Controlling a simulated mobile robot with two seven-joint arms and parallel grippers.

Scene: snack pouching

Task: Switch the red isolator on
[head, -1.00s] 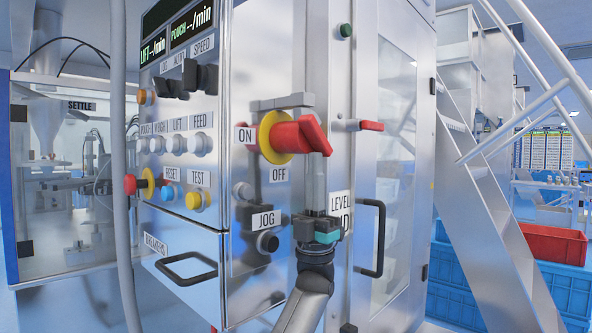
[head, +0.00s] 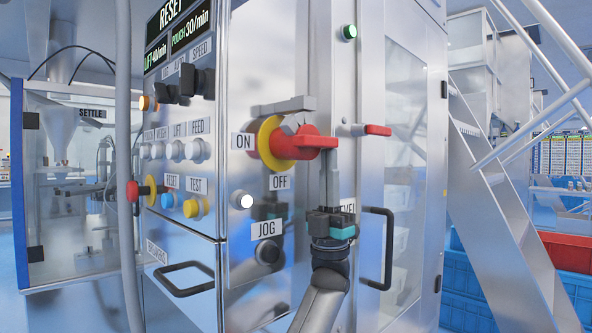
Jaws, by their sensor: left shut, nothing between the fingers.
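The red isolator (head: 305,143) is a red handle on a yellow disc (head: 269,144), on the side of the steel cabinet. Its handle lies about level in the head view, with the ON label (head: 242,141) to its left and the OFF label (head: 279,182) below. My left gripper (head: 329,165) points up just below the handle's outer end. It is shut and holds nothing; whether its tips touch the handle I cannot tell.
The display (head: 179,28) reads RESET, LIFT 40/min and POUCH 30/min. A green lamp (head: 349,32) and a white lamp (head: 241,200) are lit. A small red lever (head: 377,130) and a black door handle (head: 387,248) stick out to the right of the gripper.

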